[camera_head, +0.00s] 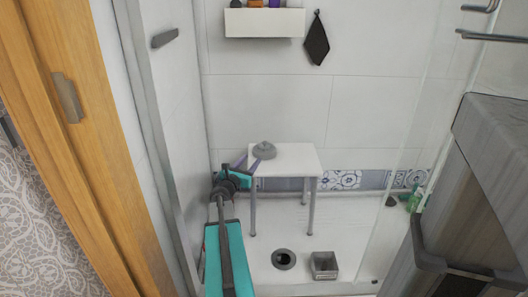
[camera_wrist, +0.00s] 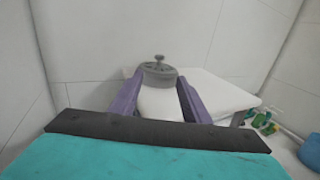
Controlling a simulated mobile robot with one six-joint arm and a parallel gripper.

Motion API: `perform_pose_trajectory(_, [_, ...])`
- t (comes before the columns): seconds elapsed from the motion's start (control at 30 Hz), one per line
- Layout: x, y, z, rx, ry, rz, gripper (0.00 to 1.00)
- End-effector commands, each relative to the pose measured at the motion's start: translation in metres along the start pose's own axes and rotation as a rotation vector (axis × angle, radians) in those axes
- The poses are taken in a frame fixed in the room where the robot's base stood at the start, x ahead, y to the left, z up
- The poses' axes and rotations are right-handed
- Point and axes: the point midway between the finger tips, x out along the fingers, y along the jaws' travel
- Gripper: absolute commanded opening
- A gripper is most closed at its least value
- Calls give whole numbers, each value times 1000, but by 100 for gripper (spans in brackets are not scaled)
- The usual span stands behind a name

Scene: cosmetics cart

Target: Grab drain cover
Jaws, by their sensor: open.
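The drain cover is a grey round piece with a small knob on top (camera_head: 264,150). It rests on the white stool (camera_head: 300,158) near the stool's left end. In the wrist view the cover (camera_wrist: 159,75) shows ahead, with its knob upright and holes around its top. My gripper (camera_head: 248,163) is open, with its purple fingers at the stool's left edge, just left of the cover. In the wrist view the fingers (camera_wrist: 160,82) appear on either side of the cover. I cannot tell whether they touch it. The dark drain hole (camera_head: 284,259) is open in the shower floor.
A small grey bin (camera_head: 324,266) stands right of the drain hole. A white shelf (camera_head: 264,23) and a dark cloth (camera_head: 317,40) are on the back wall. Green bottles (camera_head: 415,199) stand at the right. A glass panel and wooden door frame (camera_head: 75,150) bound the shower.

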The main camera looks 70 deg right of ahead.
Motion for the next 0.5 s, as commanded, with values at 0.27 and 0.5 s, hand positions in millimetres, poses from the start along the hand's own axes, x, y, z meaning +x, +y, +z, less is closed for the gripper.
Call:
perform_pose_trajectory(0.27, [-1,1,1,-1,0,2,43])
perform_pose_trajectory(0.5, [12,2,0,-1,0,2,43])
